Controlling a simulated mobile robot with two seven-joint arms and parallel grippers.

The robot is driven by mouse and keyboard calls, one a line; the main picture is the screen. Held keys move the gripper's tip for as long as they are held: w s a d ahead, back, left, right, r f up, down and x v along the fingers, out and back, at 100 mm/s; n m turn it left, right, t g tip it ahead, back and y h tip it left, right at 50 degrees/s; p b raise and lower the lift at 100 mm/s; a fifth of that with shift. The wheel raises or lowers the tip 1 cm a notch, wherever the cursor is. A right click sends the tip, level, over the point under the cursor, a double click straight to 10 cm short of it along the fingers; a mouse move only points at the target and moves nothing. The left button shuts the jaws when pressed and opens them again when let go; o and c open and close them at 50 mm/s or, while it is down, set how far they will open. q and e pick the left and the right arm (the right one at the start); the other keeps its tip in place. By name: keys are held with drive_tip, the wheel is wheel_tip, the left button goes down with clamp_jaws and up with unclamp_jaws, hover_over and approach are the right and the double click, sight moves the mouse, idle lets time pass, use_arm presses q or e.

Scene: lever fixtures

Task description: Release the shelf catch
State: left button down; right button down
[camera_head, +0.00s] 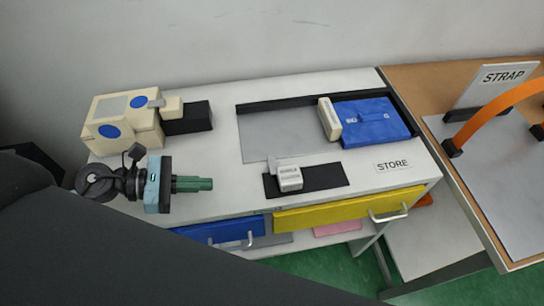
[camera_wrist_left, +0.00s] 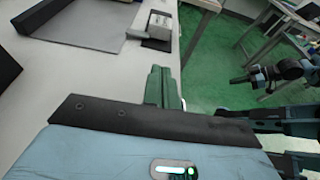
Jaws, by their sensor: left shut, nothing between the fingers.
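A small pale grey catch-like block (camera_head: 289,178) sits on a black plate (camera_head: 325,177) near the front edge of the white cabinet top; which part is the shelf catch is not labelled. The block also shows at the top of the left wrist view (camera_wrist_left: 160,22). My left gripper (camera_head: 208,184) has its green fingers together, empty, pointing right. It is left of the block and apart from it. The fingers also show in the left wrist view (camera_wrist_left: 160,72). My right arm shows at the right of the left wrist view, its gripper (camera_wrist_left: 236,81) too small to read.
A blue box (camera_head: 372,122) with a cream end block (camera_head: 329,119) sits at the back right of a grey panel (camera_head: 268,145). A cream unit with blue discs (camera_head: 122,120) stands at left. Yellow (camera_head: 340,212) and blue (camera_head: 215,232) drawers have projecting handles.

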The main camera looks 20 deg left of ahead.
sight(278, 179)
use_arm(q)
drive_tip(key=shift+w, duration=0.45)
drive_tip(key=shift+s, duration=0.1)
use_arm(e)
drive_tip(key=shift+s+f, duration=0.25)
drive_tip(key=shift+s, duration=0.1)
use_arm(q)
drive_tip(key=shift+s, duration=0.1)
use_arm(e)
drive_tip(key=shift+s, duration=0.15)
